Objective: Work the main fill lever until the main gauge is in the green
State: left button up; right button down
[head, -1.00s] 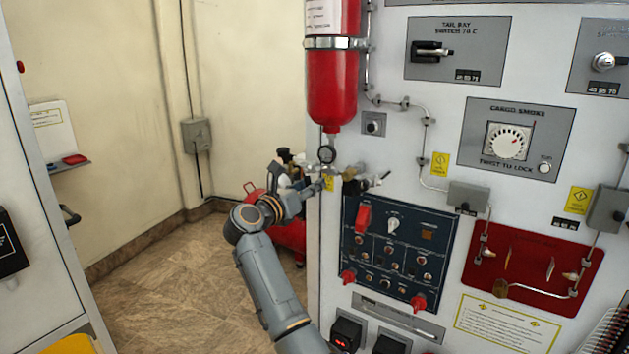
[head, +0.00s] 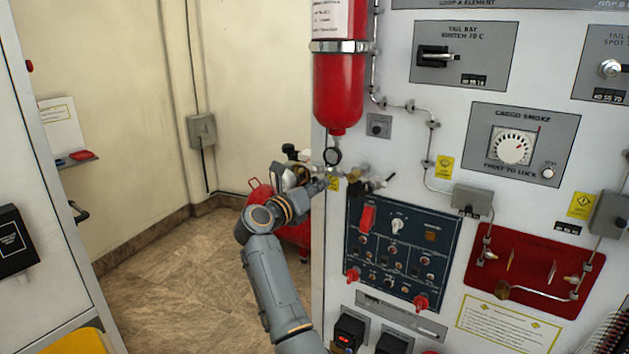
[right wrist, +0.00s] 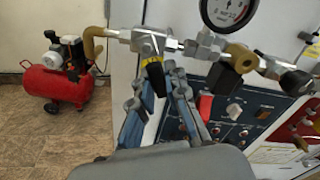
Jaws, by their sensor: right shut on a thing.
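In the right wrist view, my right gripper (right wrist: 158,88) is shut on a small lever with a black and yellow grip (right wrist: 153,75), which hangs below a silver valve fitting. No label on the lever can be read. A round gauge (right wrist: 228,10) sits just above and right of it, its top cut off; its needle and any green band cannot be made out. My left gripper is not in view.
A second, black-handled lever (right wrist: 223,78) and brass fittings are close on the right. A dark switch panel (head: 402,250) with red guards is below. A red compressor tank (right wrist: 55,86) stands on the floor behind. Open floor (head: 185,285) is to the left.

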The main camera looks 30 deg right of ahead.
jog(key=shift+s+d+r+n+p, duration=0.1)
jog(key=shift+n+p, duration=0.1)
jog(key=shift+n, duration=0.2)
jog(key=shift+s+r+n+p, duration=0.1)
jog(key=shift+n+p, duration=0.05)
jog(key=shift+n, duration=0.25)
jog(key=c, duration=1.3)
grip_release()
jog(key=v, duration=0.7)
jog(key=shift+a, duration=0.25)
jog(key=shift+f, duration=0.1)
